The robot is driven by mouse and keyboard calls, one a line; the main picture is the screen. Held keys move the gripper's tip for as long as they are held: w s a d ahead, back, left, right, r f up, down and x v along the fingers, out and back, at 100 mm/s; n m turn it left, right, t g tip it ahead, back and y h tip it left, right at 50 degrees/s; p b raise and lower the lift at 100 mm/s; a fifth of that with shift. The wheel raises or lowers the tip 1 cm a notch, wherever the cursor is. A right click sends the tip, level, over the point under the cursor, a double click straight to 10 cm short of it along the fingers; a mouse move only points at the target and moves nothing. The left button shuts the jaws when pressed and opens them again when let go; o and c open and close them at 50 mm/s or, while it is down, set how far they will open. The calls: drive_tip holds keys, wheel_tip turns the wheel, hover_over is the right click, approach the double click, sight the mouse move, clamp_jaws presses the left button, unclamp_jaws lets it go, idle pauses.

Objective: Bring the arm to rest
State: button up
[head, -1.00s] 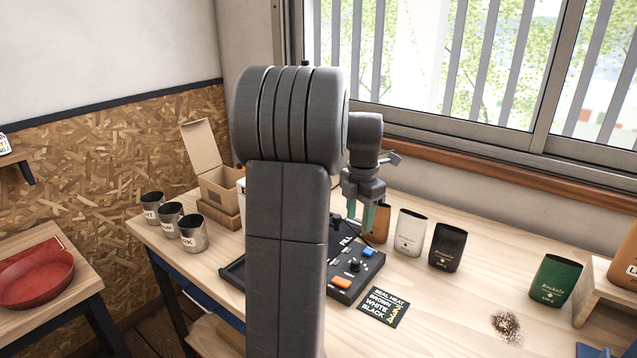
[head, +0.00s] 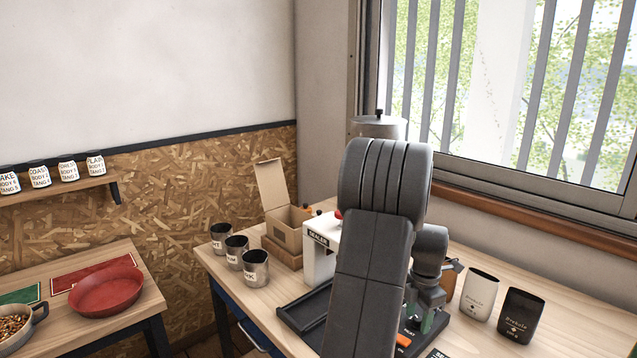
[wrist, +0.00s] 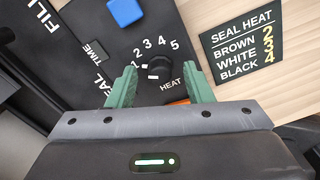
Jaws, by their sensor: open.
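My gripper (head: 424,314) hangs fingers-down over the black control panel on the workbench, seen partly behind my own arm in the head view. In the wrist view my gripper (wrist: 162,82) is open, its two green fingers apart with nothing held. The black heat knob (wrist: 160,66) shows between and beyond the fingertips, with numbers 1 to 5 around it. I cannot tell how close the fingers are to the panel (wrist: 95,100). The arm's large upper joint and long link cover much of the bench.
A white sealer (head: 318,252), an open cardboard box (head: 285,228) and three metal cups (head: 256,268) stand left of my arm. A white bag (head: 480,296) and a black bag (head: 520,316) stand close to its right. A red pan (head: 106,290) sits on the left table.

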wheel_tip(320, 180, up, 14)
wheel_tip(320, 180, down, 13)
drive_tip(key=shift+f, duration=0.55)
drive_tip(key=m, duration=0.5)
drive_tip(key=shift+r, duration=0.1)
drive_tip(key=m, duration=0.5)
drive_tip(key=shift+m, duration=0.3)
drive_tip(key=m, duration=0.4)
drive_tip(key=shift+m, duration=0.3)
drive_tip(key=m, duration=0.4)
drive_tip(key=shift+m+b, duration=0.3)
drive_tip(key=shift+m, duration=0.1)
